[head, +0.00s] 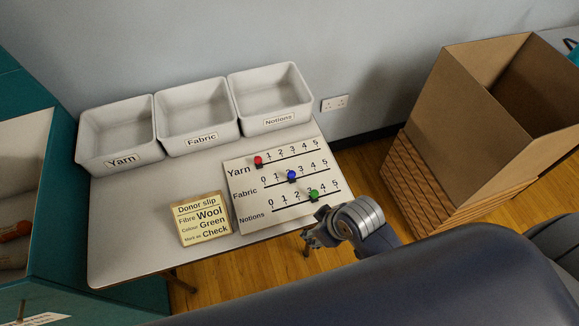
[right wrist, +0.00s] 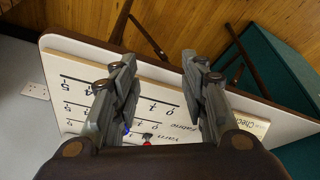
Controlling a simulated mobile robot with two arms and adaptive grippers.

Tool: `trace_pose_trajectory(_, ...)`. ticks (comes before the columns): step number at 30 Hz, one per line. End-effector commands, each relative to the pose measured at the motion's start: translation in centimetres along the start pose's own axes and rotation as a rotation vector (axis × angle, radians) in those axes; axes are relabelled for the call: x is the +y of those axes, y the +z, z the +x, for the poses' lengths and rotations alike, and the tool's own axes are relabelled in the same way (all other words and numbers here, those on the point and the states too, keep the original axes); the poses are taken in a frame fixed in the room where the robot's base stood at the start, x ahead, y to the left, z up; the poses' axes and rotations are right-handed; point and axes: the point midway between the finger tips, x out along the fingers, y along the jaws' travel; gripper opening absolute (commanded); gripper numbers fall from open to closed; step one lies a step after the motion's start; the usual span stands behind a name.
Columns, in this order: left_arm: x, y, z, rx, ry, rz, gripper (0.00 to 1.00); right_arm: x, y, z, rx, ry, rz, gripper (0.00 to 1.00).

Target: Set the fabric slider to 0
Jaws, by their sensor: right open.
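The slider board (head: 241,212) lies on the table with three rows: Yarn, Fabric and Notions. The blue Fabric knob (head: 291,175) sits at about 2 on the middle row. The red Yarn knob (head: 258,160) is at the left end, about 0, and the green Notions knob (head: 314,195) is near 3. My right gripper (head: 312,238) is at the board's lower right, apart from the blue knob. In the right wrist view its fingers (right wrist: 158,62) are open and empty; the blue knob (right wrist: 127,130) is partly hidden beside one finger. My left gripper is out of view.
A donor slip (head: 203,219) lies left of the board. White bins labelled Yarn (head: 122,161), Fabric (head: 203,141) and Notions (head: 279,122) line the table's back. A cardboard box (head: 455,105) stands to the right. The table's front left (head: 130,240) is bare.

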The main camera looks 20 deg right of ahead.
Motion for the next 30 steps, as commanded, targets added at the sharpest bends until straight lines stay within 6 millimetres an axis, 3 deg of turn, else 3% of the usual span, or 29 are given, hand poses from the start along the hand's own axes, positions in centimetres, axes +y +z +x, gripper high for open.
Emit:
trace_pose_trajectory(3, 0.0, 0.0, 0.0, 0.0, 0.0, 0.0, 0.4, -0.6, -3.5, -0.6, 0.042, -0.043, -0.224, 0.4)
trace_pose_trajectory(9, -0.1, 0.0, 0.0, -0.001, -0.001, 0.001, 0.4, -1.5, -8.3, -0.5, 0.094, -0.103, -0.632, 0.4)
trace_pose_trajectory(14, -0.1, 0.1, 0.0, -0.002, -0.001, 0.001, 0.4, -0.9, -11.7, -0.5, 0.112, -0.14, -1.027, 0.4)
trace_pose_trajectory(20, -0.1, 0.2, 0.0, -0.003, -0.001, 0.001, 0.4, 2.2, -14.5, -1.1, 0.087, -0.177, -1.498, 0.4)
trace_pose_trajectory(24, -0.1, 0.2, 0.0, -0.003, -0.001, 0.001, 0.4, 5.5, -15.7, -2.0, 0.052, -0.207, -1.761, 0.4)
trace_pose_trajectory(30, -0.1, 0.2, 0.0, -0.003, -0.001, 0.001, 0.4, 9.2, -16.6, -3.5, 0.019, -0.245, -1.979, 0.4)
